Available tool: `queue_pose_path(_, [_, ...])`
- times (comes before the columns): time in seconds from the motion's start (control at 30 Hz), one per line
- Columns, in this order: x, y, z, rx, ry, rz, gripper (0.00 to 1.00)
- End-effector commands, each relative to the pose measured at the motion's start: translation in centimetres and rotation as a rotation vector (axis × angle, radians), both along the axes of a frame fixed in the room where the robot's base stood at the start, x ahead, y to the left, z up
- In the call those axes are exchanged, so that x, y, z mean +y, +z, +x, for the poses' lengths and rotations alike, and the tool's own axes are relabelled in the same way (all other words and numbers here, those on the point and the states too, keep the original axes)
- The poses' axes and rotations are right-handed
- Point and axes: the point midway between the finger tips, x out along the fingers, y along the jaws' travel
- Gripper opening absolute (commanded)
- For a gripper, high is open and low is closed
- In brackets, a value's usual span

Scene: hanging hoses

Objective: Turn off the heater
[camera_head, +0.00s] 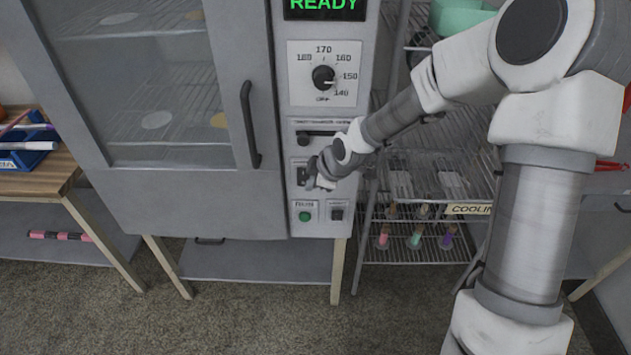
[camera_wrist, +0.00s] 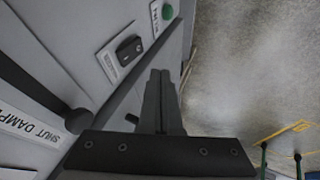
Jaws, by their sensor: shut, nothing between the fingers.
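The heater is a grey cabinet (camera_head: 165,215) with a glass door and a control panel on its right side. My gripper (camera_head: 314,180) is in front of the panel, just right of the upper switch and partly covering the area. In the wrist view my gripper (camera_wrist: 160,75) is shut and empty. The switch labels are unreadable.
A dial (camera_head: 323,77) with temperature marks and a green READY display (camera_head: 324,8) are higher on the panel. The door handle (camera_head: 250,124) is left. A wire rack (camera_head: 420,255) stands right. A wooden table (camera_head: 55,182) stands left.

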Motion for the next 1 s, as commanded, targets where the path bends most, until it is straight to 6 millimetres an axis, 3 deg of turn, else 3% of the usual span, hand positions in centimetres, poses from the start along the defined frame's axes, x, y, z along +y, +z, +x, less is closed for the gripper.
queue_pose_path(0.3, [2.1,-5.1,2.5,0.003,0.003,-0.002,0.0])
queue_pose_path(0.6, [1.8,-5.3,5.9,-0.001,-0.001,0.0,0.0])
queue_pose_path(1.0, [1.7,-5.4,6.4,-0.001,0.0,-0.001,0.0])
